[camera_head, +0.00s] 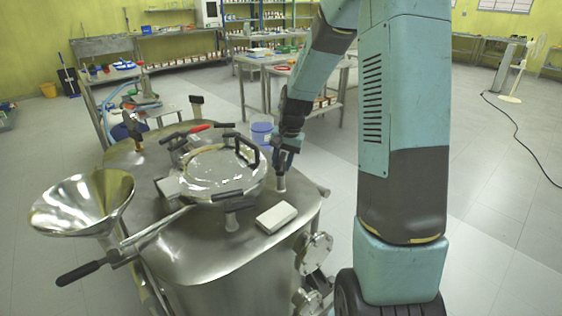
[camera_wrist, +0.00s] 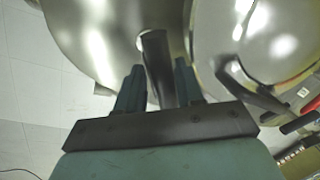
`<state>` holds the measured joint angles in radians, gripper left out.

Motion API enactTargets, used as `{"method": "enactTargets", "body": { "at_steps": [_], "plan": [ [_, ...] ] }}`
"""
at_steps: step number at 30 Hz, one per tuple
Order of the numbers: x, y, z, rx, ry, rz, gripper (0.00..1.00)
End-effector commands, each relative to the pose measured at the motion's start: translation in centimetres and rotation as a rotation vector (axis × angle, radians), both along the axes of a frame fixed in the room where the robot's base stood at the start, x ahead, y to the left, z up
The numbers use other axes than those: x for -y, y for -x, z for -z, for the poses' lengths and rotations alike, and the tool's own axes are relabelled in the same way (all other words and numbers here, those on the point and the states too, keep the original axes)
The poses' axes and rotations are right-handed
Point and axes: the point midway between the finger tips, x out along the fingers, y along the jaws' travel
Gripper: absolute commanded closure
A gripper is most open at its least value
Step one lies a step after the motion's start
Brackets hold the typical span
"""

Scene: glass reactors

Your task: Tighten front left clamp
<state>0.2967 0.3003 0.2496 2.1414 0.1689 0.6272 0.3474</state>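The steel reactor (camera_head: 240,262) has a round lid (camera_head: 212,172) with dark-handled clamps around it. My gripper (camera_head: 283,163) points down over the reactor's right side, beside the lid. In the wrist view my gripper (camera_wrist: 160,72) has its two fingers apart, with a dark clamp handle (camera_wrist: 155,55) between them. A narrow gap shows beside the handle, and I cannot tell whether either finger touches it. Another dark handle (camera_wrist: 252,90) lies by the lid's rim in the wrist view.
A steel funnel (camera_head: 84,203) stands at the reactor's left, with a dark-gripped lever (camera_head: 80,273) below it. A pale box (camera_head: 276,217) lies on the reactor's front top. A blue-banded bucket (camera_head: 261,131) stands behind. Open floor lies to the right.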

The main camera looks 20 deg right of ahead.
Motion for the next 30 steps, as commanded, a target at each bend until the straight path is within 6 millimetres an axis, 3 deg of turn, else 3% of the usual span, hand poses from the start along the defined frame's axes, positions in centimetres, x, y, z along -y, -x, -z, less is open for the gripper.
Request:
{"method": "enactTargets", "body": {
  "at_steps": [5, 16, 26, 27, 30],
  "plan": [
    [-0.44, -0.21, -0.18, 0.006, -0.004, -0.005, 0.94],
    [-0.72, -0.34, -0.26, 0.008, -0.005, -0.079, 0.94],
    [-1.0, -0.49, -0.33, 0.01, -0.005, -0.334, 0.93],
    [-1.04, -0.49, -0.34, 0.01, -0.006, -0.372, 1.0],
    [-1.06, -0.46, -0.31, 0.01, -0.005, -0.469, 1.0]
  ]
}}
